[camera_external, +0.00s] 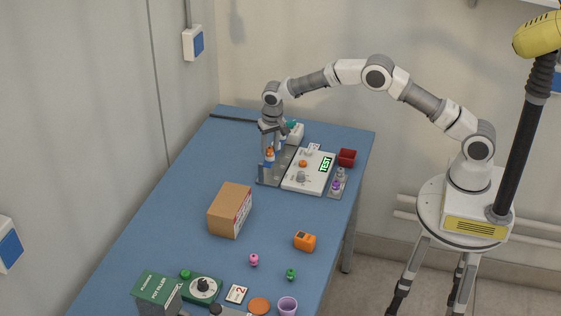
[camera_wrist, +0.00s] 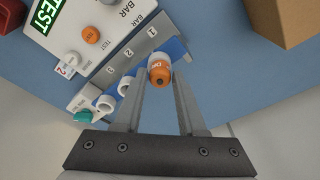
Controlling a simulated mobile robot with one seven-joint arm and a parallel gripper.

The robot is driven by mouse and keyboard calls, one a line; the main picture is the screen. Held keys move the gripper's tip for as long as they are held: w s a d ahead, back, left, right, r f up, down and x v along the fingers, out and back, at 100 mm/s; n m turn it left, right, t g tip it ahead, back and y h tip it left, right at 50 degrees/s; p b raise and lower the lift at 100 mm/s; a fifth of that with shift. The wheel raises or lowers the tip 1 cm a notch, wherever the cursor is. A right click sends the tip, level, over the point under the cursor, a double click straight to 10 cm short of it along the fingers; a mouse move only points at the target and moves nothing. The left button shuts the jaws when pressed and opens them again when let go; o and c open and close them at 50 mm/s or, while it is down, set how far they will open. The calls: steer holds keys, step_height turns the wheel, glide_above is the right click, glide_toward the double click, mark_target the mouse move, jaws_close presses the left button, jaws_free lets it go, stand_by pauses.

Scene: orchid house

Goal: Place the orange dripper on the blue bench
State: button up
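The orange dripper (camera_external: 269,153), a small white bottle with an orange cap, is upright at the front left end of a grey rack (camera_external: 272,180). In the wrist view the dripper (camera_wrist: 159,72) shows cap towards me, between the tips of my two fingers. My gripper (camera_external: 270,138) points down over it; in the wrist view my gripper (camera_wrist: 159,85) has a finger close on each side of the cap. I cannot tell whether the fingers touch it, or whether it still rests in the rack. The blue bench (camera_external: 185,190) lies under everything.
White-capped bottles (camera_wrist: 105,103) and a teal-capped one (camera_wrist: 83,116) stand along the rack. A white TEST board (camera_external: 300,184) and red bin (camera_external: 347,157) are to the right. A cardboard box (camera_external: 230,210) and an orange device (camera_external: 305,241) stand nearer. Bare bench lies left of the rack.

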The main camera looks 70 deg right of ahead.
jaws_close()
steer(key=shift+r, duration=0.1)
